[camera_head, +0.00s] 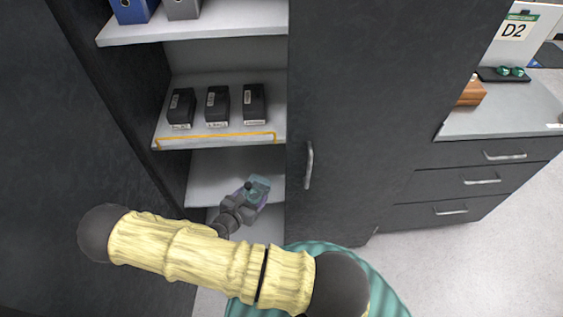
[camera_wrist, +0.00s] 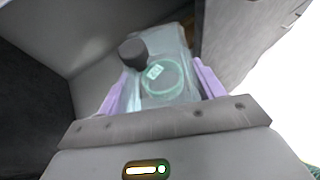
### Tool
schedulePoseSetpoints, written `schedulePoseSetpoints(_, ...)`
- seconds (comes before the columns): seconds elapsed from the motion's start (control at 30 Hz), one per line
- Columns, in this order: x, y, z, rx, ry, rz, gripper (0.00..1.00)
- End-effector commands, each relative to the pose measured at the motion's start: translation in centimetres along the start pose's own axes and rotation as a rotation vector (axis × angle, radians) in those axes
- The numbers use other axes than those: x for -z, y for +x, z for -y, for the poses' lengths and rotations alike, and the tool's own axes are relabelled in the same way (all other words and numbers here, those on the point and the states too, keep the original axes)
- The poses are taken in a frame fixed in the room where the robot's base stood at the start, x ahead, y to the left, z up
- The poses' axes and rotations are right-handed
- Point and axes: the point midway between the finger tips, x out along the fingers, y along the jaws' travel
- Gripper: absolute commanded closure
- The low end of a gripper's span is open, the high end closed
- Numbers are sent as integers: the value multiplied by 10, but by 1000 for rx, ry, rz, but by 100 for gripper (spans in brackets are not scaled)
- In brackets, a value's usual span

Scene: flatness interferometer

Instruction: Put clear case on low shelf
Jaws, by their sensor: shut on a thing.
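The clear case (camera_wrist: 172,60) is a see-through, slightly teal box with a round ring and a small label showing in it. In the head view the case (camera_head: 260,184) is small and partly hidden by my wrist. My gripper (camera_wrist: 163,86) has its purple fingers on either side of the case and is shut on it. In the head view my gripper (camera_head: 253,193) is inside the open cabinet, in front of the low shelf (camera_head: 222,168), below the shelf with the black boxes. I cannot tell whether the case touches the low shelf.
Several black boxes (camera_head: 217,105) stand on the middle shelf (camera_head: 215,140), which has a yellow outline at its front. Binders (camera_head: 134,10) stand on the top shelf (camera_head: 195,32). A closed dark door (camera_head: 385,110) is to the right. The left of the low shelf looks bare.

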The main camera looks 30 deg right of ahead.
Motion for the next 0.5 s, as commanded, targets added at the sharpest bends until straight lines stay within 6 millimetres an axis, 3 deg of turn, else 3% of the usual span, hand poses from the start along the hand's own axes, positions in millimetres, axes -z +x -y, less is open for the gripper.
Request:
schedulePoseSetpoints(0.27,0,3,1,5,2,2,62)
schedulePoseSetpoints(0.5,22,14,-15,-6,2,1,62)
